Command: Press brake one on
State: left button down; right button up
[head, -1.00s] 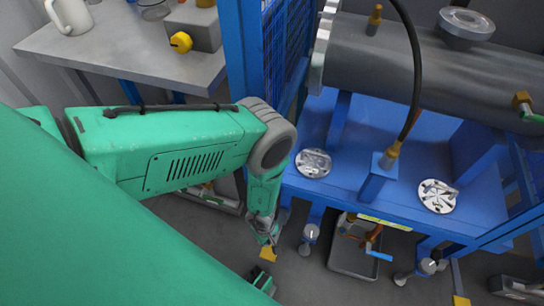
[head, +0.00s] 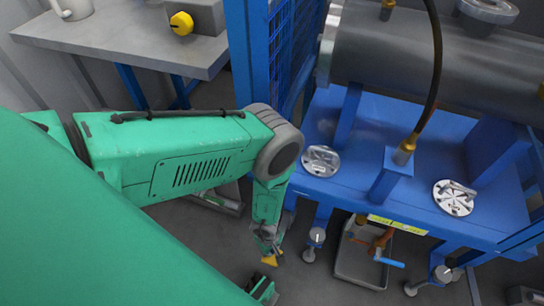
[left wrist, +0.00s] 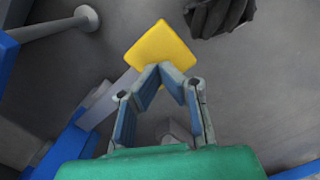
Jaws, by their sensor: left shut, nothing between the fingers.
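The yellow brake pedal (left wrist: 160,46) is a flat square plate in the left wrist view, at the end of a grey bar near the floor. It also shows small in the head view (head: 271,260), below the corner of the blue frame. My left gripper (left wrist: 162,68) is shut and empty, its fingertips at the pedal's near corner in the picture. In the head view my left gripper (head: 270,248) points down over the pedal and partly covers it. I cannot tell whether it touches. No brake label is readable.
The blue frame (head: 340,195) carries a large grey cylinder (head: 420,62). Its feet and a grey tray (head: 358,262) with a blue-handled valve stand beside the pedal. A dark object (left wrist: 220,14) lies near the pedal. A grey bench (head: 120,50) is at upper left.

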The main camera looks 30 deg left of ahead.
pick_arm(q)
jog(key=shift+d+f+b, duration=0.1)
jog(key=shift+f+b, duration=0.3)
jog(key=shift+f, duration=0.2)
notch_tip(320, 180, down, 4)
jog(key=b, duration=0.2)
jog(key=shift+r+b, duration=0.1)
jog(key=shift+b, duration=0.3)
jog(key=shift+r, duration=0.25)
jog(key=a, duration=0.2)
jog(key=a+r+p, duration=0.1)
jog(key=shift+w, duration=0.4)
notch_tip(320, 180, up, 12)
jog(key=a, duration=0.1)
jog(key=shift+w, duration=0.2)
